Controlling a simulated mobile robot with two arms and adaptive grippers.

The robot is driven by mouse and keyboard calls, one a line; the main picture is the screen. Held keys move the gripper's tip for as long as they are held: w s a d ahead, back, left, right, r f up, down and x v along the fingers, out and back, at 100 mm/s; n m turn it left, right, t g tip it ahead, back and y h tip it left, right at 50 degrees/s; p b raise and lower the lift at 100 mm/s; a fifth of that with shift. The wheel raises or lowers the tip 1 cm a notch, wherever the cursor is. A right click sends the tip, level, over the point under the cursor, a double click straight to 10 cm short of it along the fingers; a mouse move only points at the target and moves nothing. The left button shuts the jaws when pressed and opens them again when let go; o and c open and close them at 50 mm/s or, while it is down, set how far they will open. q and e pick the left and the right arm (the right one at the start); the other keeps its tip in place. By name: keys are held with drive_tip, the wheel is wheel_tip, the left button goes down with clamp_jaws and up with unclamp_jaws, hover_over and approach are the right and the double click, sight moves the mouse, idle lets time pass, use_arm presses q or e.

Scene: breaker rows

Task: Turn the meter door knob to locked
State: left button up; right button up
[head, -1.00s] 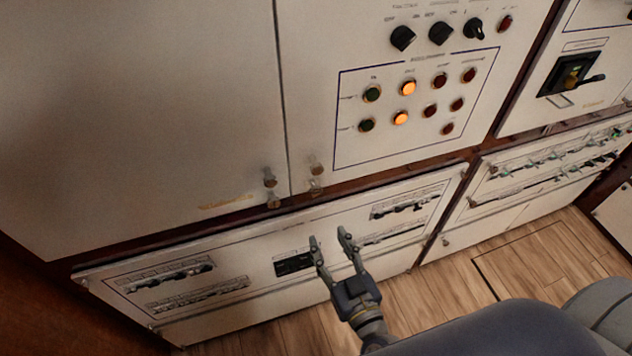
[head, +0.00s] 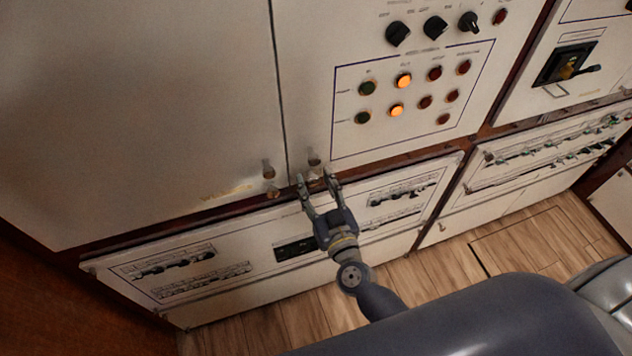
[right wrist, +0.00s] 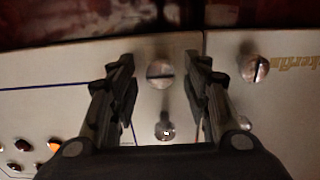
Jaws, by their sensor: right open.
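My right gripper (head: 316,180) is open at the lower edge of the upper right door (head: 308,60), which carries switches and lamps. In the right wrist view its fingers (right wrist: 158,85) stand either side of a round slotted metal knob (right wrist: 160,73), apart from it; the slot runs across the picture. A second small fitting (right wrist: 166,130) on the same door shows below it there. The neighbouring left door (head: 140,110) has its own slotted knob (right wrist: 253,69), its slot nearly upright. I cannot read which door is the meter door. My left gripper is not in view.
A lower breaker panel (head: 240,235) lies under the doors, behind my right arm. Rotary switches (head: 435,27) and several lamps, two lit orange (head: 397,110), are higher on the right door. Wooden floor (head: 450,275) is clear in front.

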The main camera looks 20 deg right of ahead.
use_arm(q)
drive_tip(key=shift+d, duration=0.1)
use_arm(e)
drive_tip(key=shift+w, duration=0.1)
clamp_jaws()
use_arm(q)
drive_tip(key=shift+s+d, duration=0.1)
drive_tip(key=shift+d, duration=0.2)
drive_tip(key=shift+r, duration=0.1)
use_arm(e)
drive_tip(key=shift+m, duration=0.3)
drive_tip(key=m, duration=0.2)
drive_tip(key=shift+m, duration=0.4)
drive_tip(key=m, duration=0.4)
drive_tip(key=shift+m, duration=0.3)
drive_tip(key=m, duration=0.5)
drive_tip(key=shift+d+f, duration=0.1)
drive_tip(key=shift+f, duration=0.05)
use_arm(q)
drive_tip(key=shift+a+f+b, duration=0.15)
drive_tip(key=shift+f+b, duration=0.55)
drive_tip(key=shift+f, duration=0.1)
use_arm(e)
drive_tip(key=shift+m, duration=2.5)
